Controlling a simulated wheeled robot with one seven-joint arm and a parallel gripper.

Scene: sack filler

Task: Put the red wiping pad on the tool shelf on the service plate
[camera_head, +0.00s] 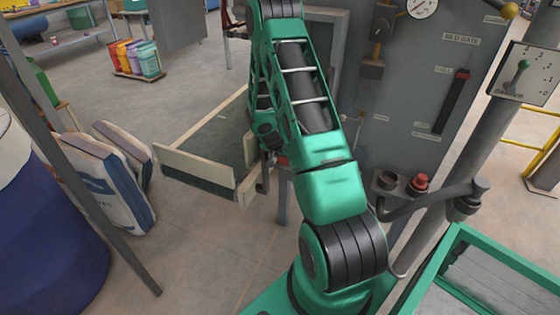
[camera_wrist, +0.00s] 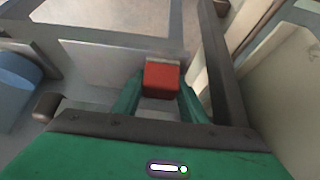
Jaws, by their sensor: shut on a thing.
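The red wiping pad (camera_wrist: 161,82) is between the two green fingertips of my gripper (camera_wrist: 160,92) in the wrist view, with a pale strip along its far edge. My gripper is shut on it. In the head view my arm hides most of the gripper and the pad. There the gripper end is low beside the right end of a cream-rimmed, dark-floored tray or chute (camera_head: 190,171). I cannot tell for certain which surface is the service plate or the tool shelf. A pale flat panel (camera_wrist: 105,62) lies just beyond the pad in the wrist view.
A grey machine panel (camera_head: 420,80) with gauge and levers stands behind my arm. A red button (camera_head: 420,182) and bent pipe are at right. Filled sacks (camera_head: 108,175) lean at left beside a grey post. A blue cylinder (camera_wrist: 18,80) is left in the wrist view.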

